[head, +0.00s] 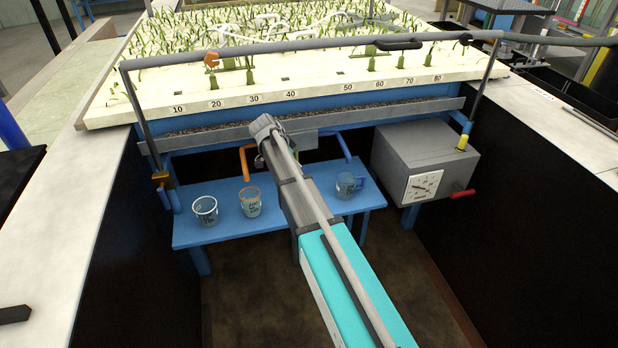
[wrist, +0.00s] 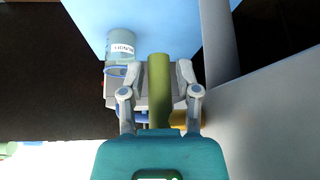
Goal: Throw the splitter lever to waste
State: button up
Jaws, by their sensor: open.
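The splitter (head: 305,141) is a small grey box under the trough, with an orange spout (head: 248,158) on its left and a blue spout (head: 345,146) on its right. My gripper (wrist: 160,72) is open, its fingers either side of an olive-green upright grip, which looks like the splitter lever (wrist: 159,90). I cannot tell whether the fingers touch it. In the head view my wrist hides most of the lever, so its lean does not show. A blue-handled jug (head: 346,184) stands on the blue shelf (head: 225,234), right of my arm; it also shows in the wrist view (wrist: 122,46).
A grey box with a dial (head: 424,150) and a red handle is at the right. A dark rail (head: 310,46) crosses above the planted bed (head: 130,112).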

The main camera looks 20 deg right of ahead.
notch_tip(320, 180, up, 15)
jog(key=s+a+y+p, duration=0.15)
jog(key=y+p, duration=0.45)
jog(key=p, duration=1.1)
jog(key=s+n+g, duration=0.1)
jog(key=s+n, duration=1.3)
jog(key=s, duration=1.1)
jog(key=shift+s+f+n, duration=0.25)
jog(key=shift+f+n, duration=0.05)
jog(key=shift+s+n, duration=0.6)
jog(key=shift+s, duration=0.5)
dwell(0.5)
